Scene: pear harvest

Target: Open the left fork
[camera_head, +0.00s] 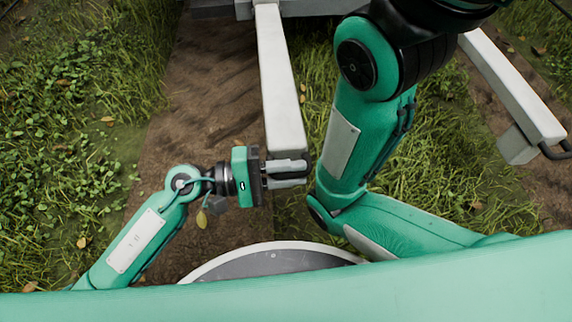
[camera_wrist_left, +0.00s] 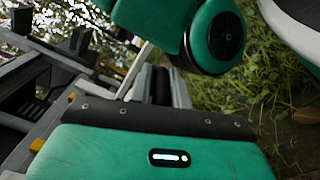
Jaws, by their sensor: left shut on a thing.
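The left fork (camera_head: 280,80) is a long pale grey beam running from the top of the head view down to the middle. A dark loop handle (camera_head: 307,165) sits at its near end. My left gripper (camera_head: 284,169) comes in from the left and is shut on this handle at the beam's end. The fingers partly cover the handle, so the exact grip is hard to see. In the left wrist view the gripper's green body fills the bottom, and the fork end is not clearly visible. My right gripper is out of view; only its arm shows.
A second pale fork (camera_head: 512,85) with a dark handle (camera_head: 555,151) lies at the right. Both forks extend from the top of the picture. My right arm lies between them. Grass and a brown dirt track (camera_head: 200,90) cover the ground, with open room at the left.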

